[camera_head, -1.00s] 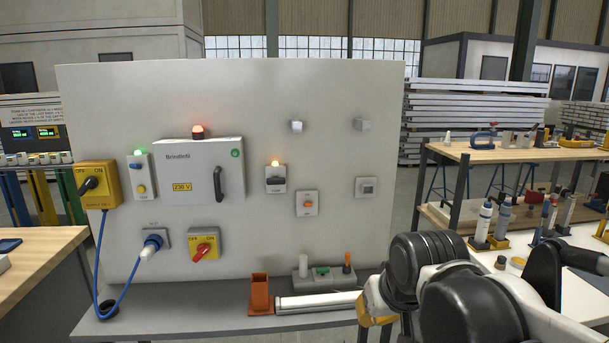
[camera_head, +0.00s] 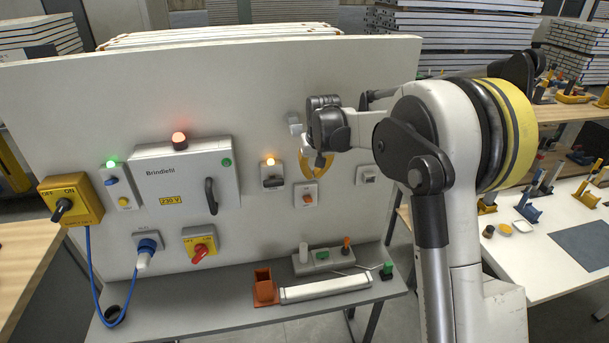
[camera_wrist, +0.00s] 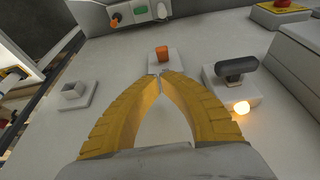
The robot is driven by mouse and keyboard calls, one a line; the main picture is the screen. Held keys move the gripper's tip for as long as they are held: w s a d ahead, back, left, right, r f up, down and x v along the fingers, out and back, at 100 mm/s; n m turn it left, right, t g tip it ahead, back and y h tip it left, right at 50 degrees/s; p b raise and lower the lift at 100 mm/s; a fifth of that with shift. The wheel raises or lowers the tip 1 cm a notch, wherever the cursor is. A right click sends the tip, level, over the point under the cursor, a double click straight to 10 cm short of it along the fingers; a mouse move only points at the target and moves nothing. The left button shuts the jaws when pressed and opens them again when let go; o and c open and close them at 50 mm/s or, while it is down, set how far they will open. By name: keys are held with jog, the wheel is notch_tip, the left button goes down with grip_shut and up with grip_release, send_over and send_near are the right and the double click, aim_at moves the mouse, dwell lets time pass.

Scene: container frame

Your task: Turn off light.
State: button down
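A lit orange lamp (camera_head: 270,162) sits above a black-handled switch (camera_head: 272,181) on the grey panel (camera_head: 260,100). In the wrist view, the lamp (camera_wrist: 242,107) and black handle (camera_wrist: 236,68) are at the right. An orange switch (camera_head: 307,196) on a pale plate is to their right; it also shows in the wrist view (camera_wrist: 162,52), just beyond my fingertips. My gripper (camera_wrist: 160,76) has yellow fingers whose tips meet, with nothing seen between them. In the head view, my gripper (camera_head: 316,176) is in front of the panel, above the orange switch. Contact with the switch cannot be told.
A grey box (camera_head: 185,178) carries a lit red lamp (camera_head: 179,140). A green lamp (camera_head: 111,163) is lit further left. Yellow rotary switches (camera_head: 71,200) and a blue plug (camera_head: 147,246) are on the left. An orange holder (camera_head: 265,288) and white bar (camera_head: 325,288) lie on the shelf below.

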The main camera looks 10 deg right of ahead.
aim_at(310, 196)
dwell(0.4)
jog(key=x, duration=1)
jog(key=shift+d, duration=0.1)
